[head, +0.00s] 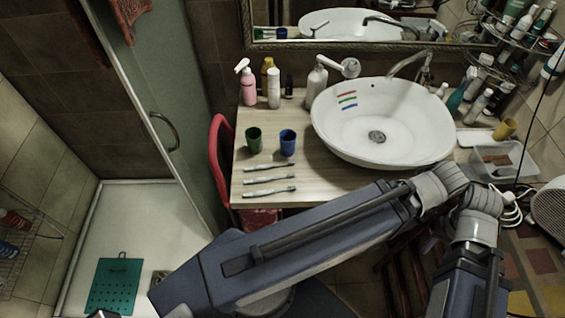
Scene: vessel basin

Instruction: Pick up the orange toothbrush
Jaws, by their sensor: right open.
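Three toothbrushes lie side by side on the wooden counter: a far one (269,167), a middle one (270,179) and a near one (270,192). They look pale and grey, and I cannot tell which is orange. Nothing is seen holding a toothbrush. My right gripper is open. Its fingertips do not show clearly, and my large blue-grey arm fills the lower middle of the view. I see no left gripper.
A green cup (253,141) and a blue cup (288,143) stand behind the toothbrushes. Pump bottles (248,83) line the back of the counter. A red chair (220,150) touches the left side. A clear tub (512,160) stands right of the basin.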

